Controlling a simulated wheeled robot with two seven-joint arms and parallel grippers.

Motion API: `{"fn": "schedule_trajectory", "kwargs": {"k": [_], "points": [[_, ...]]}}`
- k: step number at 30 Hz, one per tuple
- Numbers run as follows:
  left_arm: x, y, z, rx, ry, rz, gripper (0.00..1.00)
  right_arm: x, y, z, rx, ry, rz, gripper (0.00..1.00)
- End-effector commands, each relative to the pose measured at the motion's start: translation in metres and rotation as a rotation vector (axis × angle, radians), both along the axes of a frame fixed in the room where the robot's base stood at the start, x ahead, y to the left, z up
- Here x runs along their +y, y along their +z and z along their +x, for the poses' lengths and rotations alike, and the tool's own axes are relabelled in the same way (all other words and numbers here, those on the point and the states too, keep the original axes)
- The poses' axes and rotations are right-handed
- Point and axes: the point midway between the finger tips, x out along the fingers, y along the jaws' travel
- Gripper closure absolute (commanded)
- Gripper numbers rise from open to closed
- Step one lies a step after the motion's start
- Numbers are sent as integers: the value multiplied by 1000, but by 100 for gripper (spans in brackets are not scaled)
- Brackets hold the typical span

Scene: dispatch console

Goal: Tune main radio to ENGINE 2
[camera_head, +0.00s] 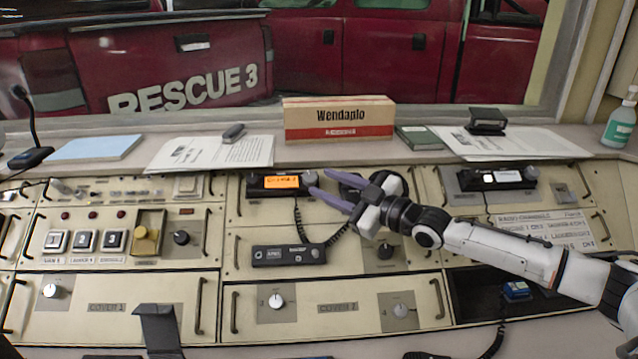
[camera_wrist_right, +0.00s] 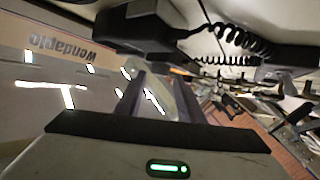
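The main radio (camera_head: 254,190) is a black unit on the upper middle panel. Its lit orange display (camera_head: 282,182) has dark text too blurred to read surely. A grey round knob (camera_head: 309,178) is at the radio's right end. My right gripper (camera_head: 319,181) is open, its two lavender fingers pointing left toward that knob. The fingertips are at or just right of the knob; contact cannot be told. In the right wrist view the gripper (camera_wrist_right: 157,92) shows parted fingers below a black unit (camera_wrist_right: 140,28). My left gripper is not in view.
A handset (camera_head: 288,255) with a coiled cord lies below the radio. A second radio (camera_head: 497,179) is at the right.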

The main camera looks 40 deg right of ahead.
Motion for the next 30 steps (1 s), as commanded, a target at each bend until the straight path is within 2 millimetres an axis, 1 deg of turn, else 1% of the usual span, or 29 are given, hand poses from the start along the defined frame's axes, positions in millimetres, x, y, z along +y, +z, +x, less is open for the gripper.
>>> {"fn": "schedule_trajectory", "kwargs": {"k": [3, 9, 14, 22, 26, 27, 30], "points": [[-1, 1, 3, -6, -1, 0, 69, 3, 1, 12, -3, 0, 1, 65], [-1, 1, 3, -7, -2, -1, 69, 6, 1, 25, -3, 1, 1, 65], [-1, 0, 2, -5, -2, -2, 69, 7, 1, 29, -1, 0, 0, 65], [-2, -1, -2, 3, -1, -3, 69, 8, 0, 29, -1, 0, -1, 65], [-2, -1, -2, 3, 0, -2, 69, 7, 0, 29, -1, 0, -1, 87], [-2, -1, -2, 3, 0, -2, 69, 7, 0, 29, -1, 0, -1, 94], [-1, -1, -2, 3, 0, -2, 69, 8, 1, 29, -1, 0, 0, 95]]}}
